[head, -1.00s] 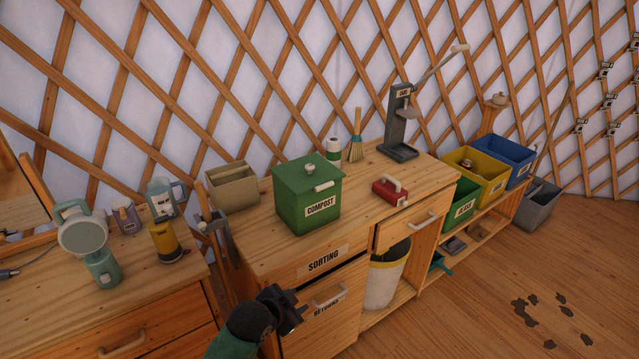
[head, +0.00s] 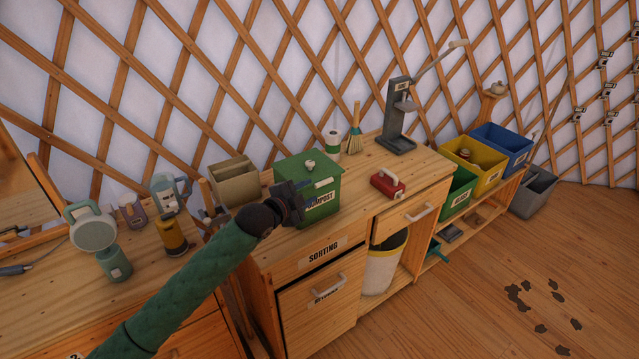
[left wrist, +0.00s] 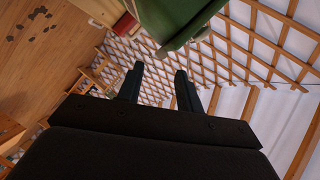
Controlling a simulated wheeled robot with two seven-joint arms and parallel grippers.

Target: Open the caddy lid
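The green compost caddy (head: 325,168) stands on the wooden sorting cabinet. Its lid is shut, with a pale knob (head: 309,164) on top and a pale handle on the front, partly behind my gripper. My left gripper (head: 310,193) is in front of the caddy and covers part of its label and front face. In the left wrist view the two fingers (left wrist: 160,72) are apart with nothing between them, and the green caddy (left wrist: 178,16) is at the top, beyond the fingertips. I cannot tell whether a finger touches the caddy. My right gripper is not in view.
A beige open box (head: 234,182) stands left of the caddy, and a red block with a handle (head: 387,184) stands right of it. A grey lever press (head: 397,120), a brush (head: 355,130) and a roll are behind. The cabinet's front right top is clear.

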